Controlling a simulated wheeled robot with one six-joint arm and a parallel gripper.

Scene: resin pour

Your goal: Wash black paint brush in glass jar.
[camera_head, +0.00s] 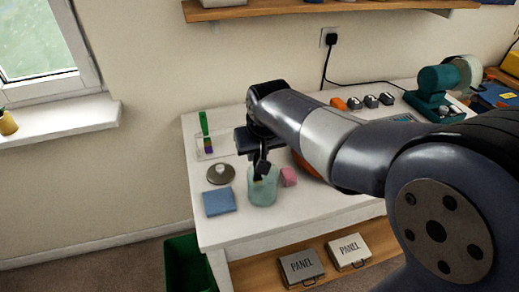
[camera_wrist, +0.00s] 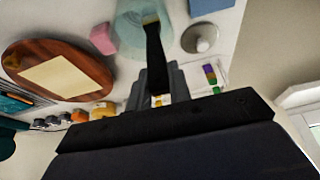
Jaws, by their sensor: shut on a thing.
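The glass jar (camera_head: 263,194), pale and bluish-green, stands near the front left of the white table. It also shows at the top of the wrist view (camera_wrist: 128,38). My gripper (camera_head: 260,158) is above the jar and shut on the black paint brush (camera_wrist: 156,55). In the wrist view the brush runs from between my fingers (camera_wrist: 155,88) to the jar, with its light tip (camera_wrist: 150,20) over or within the jar's mouth. I cannot tell how deep the tip is. The head view shows a dark shape at the jar's mouth, partly hidden by my gripper.
A pink block (camera_head: 289,177) stands close right of the jar. A blue cloth (camera_head: 219,203) and a grey disc with a pale knob (camera_head: 220,174) lie to its left. A clear holder with a green item (camera_head: 204,124) is behind. A round wooden board (camera_wrist: 88,72) lies nearby.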

